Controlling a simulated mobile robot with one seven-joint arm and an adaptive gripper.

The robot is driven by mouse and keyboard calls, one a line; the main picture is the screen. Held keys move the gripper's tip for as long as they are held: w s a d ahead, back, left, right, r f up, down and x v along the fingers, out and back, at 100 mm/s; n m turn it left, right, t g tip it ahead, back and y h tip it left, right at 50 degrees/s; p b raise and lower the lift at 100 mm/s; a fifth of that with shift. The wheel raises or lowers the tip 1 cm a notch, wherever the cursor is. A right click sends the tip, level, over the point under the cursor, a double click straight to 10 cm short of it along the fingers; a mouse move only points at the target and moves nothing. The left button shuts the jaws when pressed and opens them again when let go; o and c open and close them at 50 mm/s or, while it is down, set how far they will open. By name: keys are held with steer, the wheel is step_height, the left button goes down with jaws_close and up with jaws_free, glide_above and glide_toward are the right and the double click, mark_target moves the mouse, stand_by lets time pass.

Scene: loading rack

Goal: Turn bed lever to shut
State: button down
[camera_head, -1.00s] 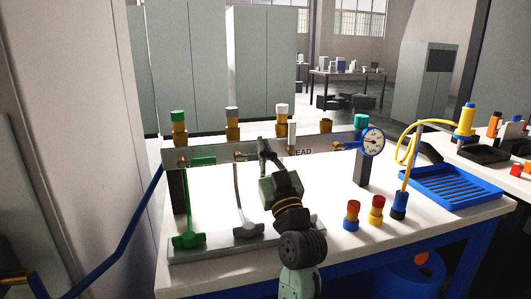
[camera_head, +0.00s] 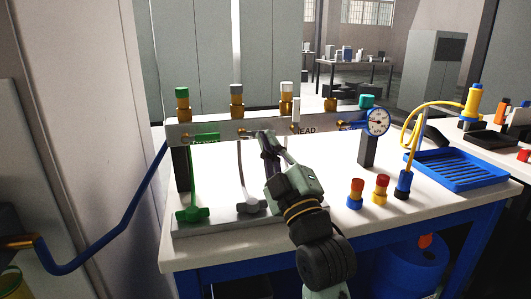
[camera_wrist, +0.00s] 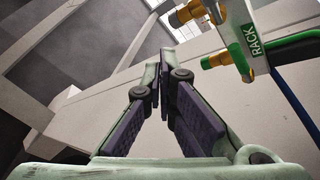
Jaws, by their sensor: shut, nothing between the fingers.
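The rack's grey rail (camera_head: 220,130) carries a row of valves with coloured caps. I cannot read a label that says bed. A label ending in "EAD" shows beside a white upright lever (camera_head: 296,111). Left of it, a grey-capped valve (camera_head: 237,104) has a brass fitting and a grey hose; any label there is hidden or unreadable. My gripper (camera_head: 264,137) is shut and empty, in front of the rail between these two valves; contact cannot be told. In the wrist view my fingers (camera_wrist: 160,68) meet at the tips, with the green RACK plate (camera_wrist: 252,40) to the right.
Green and grey hose ends rest on a grey base strip (camera_head: 210,225). A gauge (camera_head: 377,122) is at the rail's right end. Red-and-blue (camera_head: 356,194) and red-and-yellow (camera_head: 380,188) fittings and a blue tray (camera_head: 462,171) stand to the right. The table between rail and fittings is clear.

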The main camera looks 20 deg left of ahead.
steer(key=f+n+h, duration=0.1)
steer(key=f+n, duration=0.2)
steer(key=n, duration=0.4)
steer(key=f+n+g+h, duration=0.1)
steer(key=f+n, duration=0.3)
steer(key=n, duration=0.4)
steer(key=f+n+g+h, duration=0.1)
steer(key=f+n+h, duration=0.2)
steer(key=n, duration=0.4)
steer(key=shift+w+d+f+b, duration=0.15)
steer(key=shift+d+f+b, duration=0.2)
steer(key=shift+f+b, duration=0.1)
steer(key=shift+w+f+n, duration=0.1)
steer(key=shift+w+n, duration=0.05)
steer(key=shift+n, duration=0.15)
steer(key=p+x, duration=0.4)
steer(key=x, duration=0.5)
steer(key=shift+w+a+p, duration=0.15)
steer(key=shift+a+p, duration=0.05)
steer(key=shift+p, duration=0.1)
steer(key=r+p, duration=0.1)
steer(key=r, duration=0.1)
steer(key=w+r+p, duration=0.1)
steer(key=shift+w+a+r, duration=0.1)
steer(key=shift+r, duration=0.3)
